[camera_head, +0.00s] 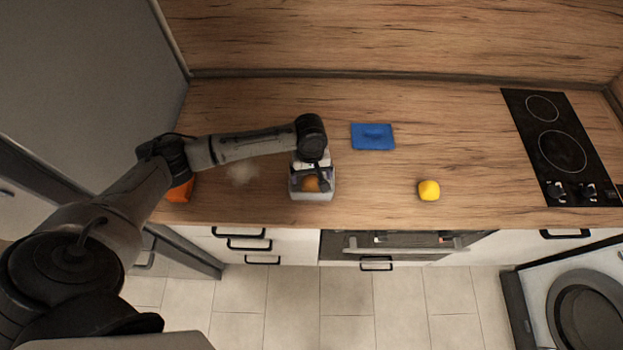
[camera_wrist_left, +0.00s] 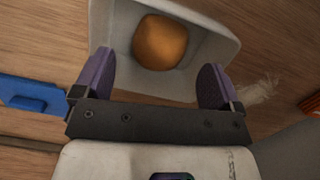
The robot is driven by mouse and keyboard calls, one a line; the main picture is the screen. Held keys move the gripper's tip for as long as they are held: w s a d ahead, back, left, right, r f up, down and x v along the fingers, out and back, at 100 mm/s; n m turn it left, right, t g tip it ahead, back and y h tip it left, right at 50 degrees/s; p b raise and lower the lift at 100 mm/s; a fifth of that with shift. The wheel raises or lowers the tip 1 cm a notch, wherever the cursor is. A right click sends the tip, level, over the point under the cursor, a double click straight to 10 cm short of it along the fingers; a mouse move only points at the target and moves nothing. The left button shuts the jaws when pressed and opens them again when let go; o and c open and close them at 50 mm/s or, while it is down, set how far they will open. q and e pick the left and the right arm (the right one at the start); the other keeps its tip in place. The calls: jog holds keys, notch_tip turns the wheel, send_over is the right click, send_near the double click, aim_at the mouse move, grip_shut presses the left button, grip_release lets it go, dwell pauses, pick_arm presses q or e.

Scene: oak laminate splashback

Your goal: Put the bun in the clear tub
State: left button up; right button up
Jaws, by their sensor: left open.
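The bun (camera_head: 312,185), round and orange-brown, lies inside a pale, whitish tub (camera_head: 314,197) near the front edge of the counter. In the left wrist view the bun (camera_wrist_left: 160,40) rests on the floor of the tub (camera_wrist_left: 226,45), near its middle. My left gripper (camera_head: 311,178) points down over the tub. In the left wrist view its two purple fingers are apart, one on each side of the bun, with nothing held between them. Whether the fingertips are below the tub's rim is hard to tell. My right gripper is not in view.
A blue item (camera_head: 373,137) lies behind and right of the tub. A yellow object (camera_head: 429,190) sits further right, before the black hob (camera_head: 561,147). An orange object (camera_head: 180,192) is partly hidden by my left arm. A pale patch (camera_head: 242,173) lies left of the tub.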

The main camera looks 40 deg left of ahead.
aim_at(311, 176)
pick_arm(q)
notch_tip(311, 176, up, 8)
jog(key=s+d+f+m, duration=0.1)
jog(key=s+d+f, duration=0.1)
jog(key=s+d+f+m, duration=0.2)
jog(key=d, duration=0.1)
jog(key=s+d+f+m+t+h, duration=0.1)
jog(key=d+f+m, duration=0.1)
jog(key=shift+s+d+f+p, duration=0.1)
jog(key=shift+s+d+p, duration=0.2)
jog(key=shift+s+d, duration=0.1)
jog(key=s+d+f+m+t, duration=0.1)
jog(key=s+d+f+m, duration=0.15)
jog(key=s+d, duration=0.2)
jog(key=s+a+m+t+y, duration=0.1)
jog(key=s+a+m, duration=0.1)
jog(key=s, duration=0.5)
jog(key=s+a+r+m+t, duration=0.1)
jog(key=s+a+m, duration=0.1)
jog(key=s, duration=0.5)
jog(key=shift+s+a+r+m+y, duration=0.15)
jog(key=shift+s+a+m+y, duration=0.1)
jog(key=shift+a+m+y, duration=0.15)
